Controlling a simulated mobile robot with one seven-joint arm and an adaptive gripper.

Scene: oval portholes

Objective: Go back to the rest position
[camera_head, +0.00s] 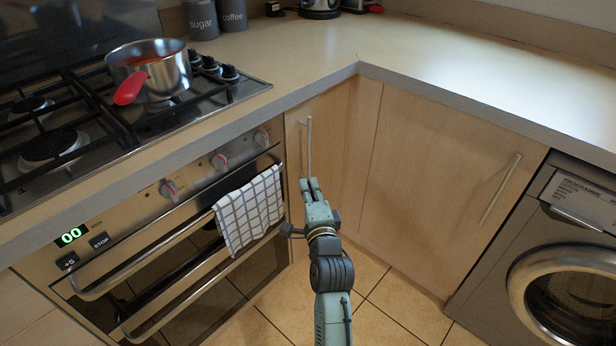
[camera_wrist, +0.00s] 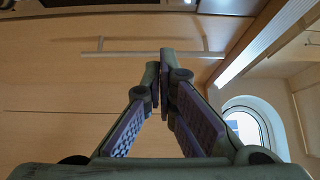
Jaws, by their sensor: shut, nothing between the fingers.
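My gripper (camera_head: 309,184) is shut and empty, at the end of my teal arm in the middle of the head view. It is in front of the narrow corner cabinet door, and its tips show at the lower end of the upright door handle (camera_head: 309,146). In the wrist view my gripper (camera_wrist: 160,64) has its fingertips together, overlapping a bar handle (camera_wrist: 120,54) on a wooden door (camera_wrist: 60,85). I cannot tell whether the tips touch the handle.
The oven (camera_head: 180,240) with a checked towel (camera_head: 249,208) is left of my arm. A pot (camera_head: 150,68) sits on the hob above. A washing machine (camera_head: 560,260) stands at right. Tiled floor (camera_head: 385,325) is free below. An oval porthole (camera_wrist: 245,122) shows in the wrist view.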

